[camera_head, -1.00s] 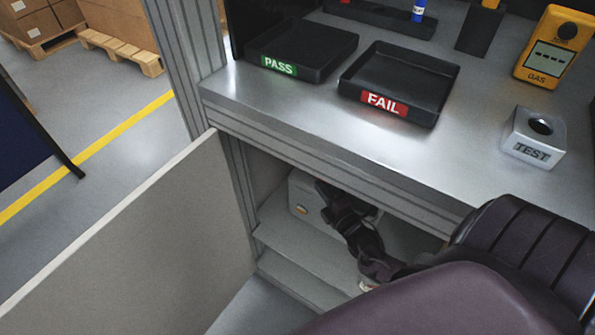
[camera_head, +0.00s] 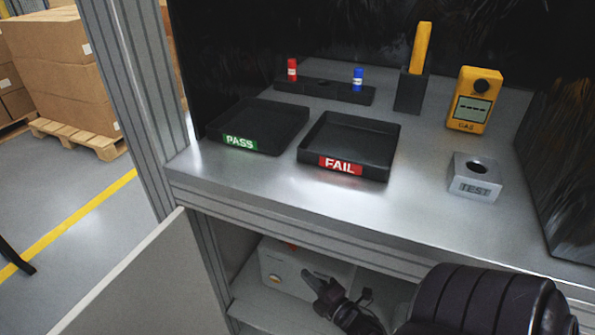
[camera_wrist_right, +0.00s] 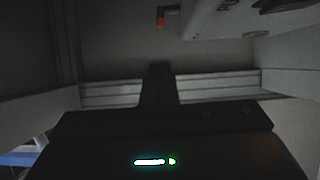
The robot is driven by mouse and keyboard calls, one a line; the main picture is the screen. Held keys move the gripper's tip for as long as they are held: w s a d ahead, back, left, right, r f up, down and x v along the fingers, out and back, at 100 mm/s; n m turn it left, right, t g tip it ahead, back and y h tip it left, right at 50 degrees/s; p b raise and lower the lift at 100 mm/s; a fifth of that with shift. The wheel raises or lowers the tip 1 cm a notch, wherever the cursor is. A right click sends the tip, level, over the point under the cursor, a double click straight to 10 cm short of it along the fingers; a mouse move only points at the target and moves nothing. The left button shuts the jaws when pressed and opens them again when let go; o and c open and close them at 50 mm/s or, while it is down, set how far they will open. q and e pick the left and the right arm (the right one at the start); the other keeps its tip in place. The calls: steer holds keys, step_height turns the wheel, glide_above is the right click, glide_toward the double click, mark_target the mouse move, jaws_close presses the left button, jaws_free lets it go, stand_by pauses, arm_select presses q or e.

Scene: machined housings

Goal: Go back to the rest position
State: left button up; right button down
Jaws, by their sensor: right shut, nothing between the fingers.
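My right gripper (camera_head: 316,283) is shut and empty. In the head view it is at the lower compartment under the bench, in front of a pale box (camera_head: 283,270). A small gap or contact between the two cannot be told. In the right wrist view the shut fingers (camera_wrist_right: 158,78) show as a dark shape in the middle, with the pale box (camera_wrist_right: 200,22) at the top. My left gripper is in neither view.
The metal bench (camera_head: 240,180) carries a PASS tray (camera_head: 270,120), a FAIL tray (camera_head: 350,135), a yellow gas detector (camera_head: 473,100), a TEST block (camera_head: 475,180) and a rack (camera_head: 330,91) with red and blue cylinders. A pale panel (camera_head: 150,285) stands at lower left.

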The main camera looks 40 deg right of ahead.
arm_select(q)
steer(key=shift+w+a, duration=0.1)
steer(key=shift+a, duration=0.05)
arm_select(e)
steer(key=shift+s+d, duration=0.1)
steer(key=shift+s, duration=0.25)
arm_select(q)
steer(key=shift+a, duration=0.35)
